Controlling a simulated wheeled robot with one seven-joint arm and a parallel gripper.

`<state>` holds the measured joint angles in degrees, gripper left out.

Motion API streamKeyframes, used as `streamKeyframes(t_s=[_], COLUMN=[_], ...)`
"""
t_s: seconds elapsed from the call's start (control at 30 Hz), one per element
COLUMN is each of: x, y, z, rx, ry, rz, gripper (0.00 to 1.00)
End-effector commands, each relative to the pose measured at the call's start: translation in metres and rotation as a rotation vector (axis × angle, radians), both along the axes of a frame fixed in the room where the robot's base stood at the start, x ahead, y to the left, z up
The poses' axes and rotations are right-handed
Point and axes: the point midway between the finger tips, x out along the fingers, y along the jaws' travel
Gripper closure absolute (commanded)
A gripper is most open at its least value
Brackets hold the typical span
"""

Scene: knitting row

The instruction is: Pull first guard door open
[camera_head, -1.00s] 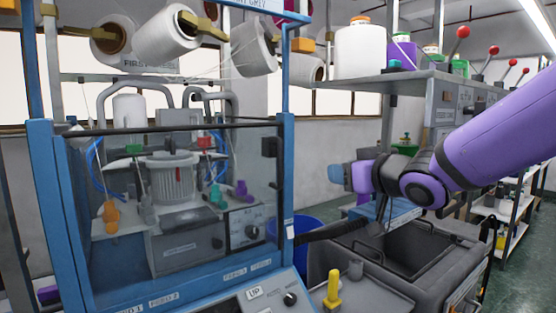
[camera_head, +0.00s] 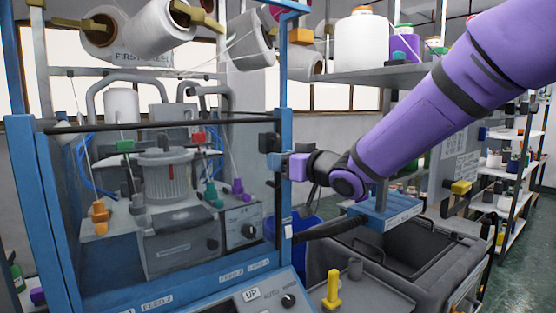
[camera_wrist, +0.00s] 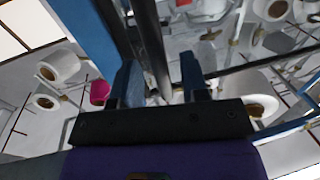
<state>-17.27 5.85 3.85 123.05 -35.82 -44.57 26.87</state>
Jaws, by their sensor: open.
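The first guard door (camera_head: 235,122) is a clear panel with a dark top rail, set in the blue machine frame (camera_head: 285,210). It looks closed across the front of the machine. A black handle block (camera_head: 269,143) sits at its right edge. My gripper (camera_head: 274,162) is at this right edge, just below the handle block, with its blue fingertips pointing left. In the wrist view my gripper (camera_wrist: 160,82) has its two blue fingers apart, with a dark upright bar (camera_wrist: 152,45) between them. I cannot tell whether the fingers touch it.
Behind the panel are a white cylinder unit and coloured feeders (camera_head: 100,216). Yarn cones (camera_head: 168,30) hang above. A control panel with an UP button (camera_head: 252,294) is below. A shelf (camera_head: 365,76) holds spools.

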Motion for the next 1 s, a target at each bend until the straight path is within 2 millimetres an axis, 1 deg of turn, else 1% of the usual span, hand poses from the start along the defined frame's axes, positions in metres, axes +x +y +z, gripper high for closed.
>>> streamKeyframes(t_s=[0.1, 0.2, 0.47, 0.5, 0.57, 0.6, 0.67, 1.0], x=[0.0073, 0.0101, 0.0106, 0.0106, 0.0105, 0.0105, 0.0105, 0.011], y=[0.0071, 0.0099, 0.0106, 0.0106, 0.0105, 0.0105, 0.0105, 0.0083], z=[0.0, 0.0001, 0.0004, 0.0003, 0.0003, 0.0003, 0.0003, 0.0004], rx=[0.0, 0.001, 0.001, 0.001, 0.001, 0.001, 0.001, 0.001], ry=[0.0, -0.001, -0.001, -0.001, -0.001, -0.001, -0.001, -0.001], rz=[-0.001, -0.001, -0.001, -0.001, -0.001, -0.001, -0.001, -0.012], gripper=[0.59, 0.59, 0.59, 0.64, 0.77, 0.87, 1.0, 1.0])
